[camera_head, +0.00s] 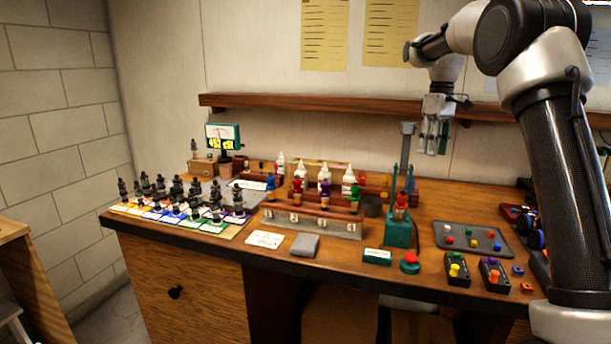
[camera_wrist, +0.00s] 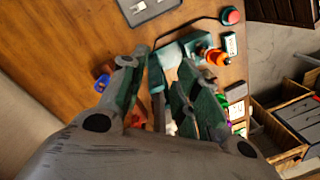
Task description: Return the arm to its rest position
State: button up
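My gripper (camera_head: 433,148) hangs fingers-down above the back of the workbench (camera_head: 480,283), in front of the wall shelf's right part. Its two fingers stand apart with nothing between them in the head view. In the wrist view my gripper (camera_wrist: 157,66) also shows its fingers spread, with bench items visible beyond the gap. A teal press-like stand (camera_head: 398,231) with an orange and red bottle at it stands on the bench, below and left of my gripper. My arm comes in from the right side and bends over at the top.
A grey tray (camera_head: 447,238) of coloured pieces lies right of the stand, with a red button (camera_head: 410,260) in front. Bottles in a rack and several dark figures on coloured cards fill the left. A wooden shelf (camera_head: 300,106) runs along the wall. Open drawers (camera_wrist: 275,130) show in the wrist view.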

jog(key=s+f+m+t, duration=0.2)
jog(key=s+m, duration=0.1)
jog(key=s, duration=1.6)
jog(key=s+f+m+t, duration=0.2)
jog(key=s+m+t, duration=0.1)
jog(key=s, duration=1.7)
jog(key=shift+s+d+h, duration=0.25)
jog(key=shift+d+h, duration=0.05)
jog(key=shift+d, duration=0.15)
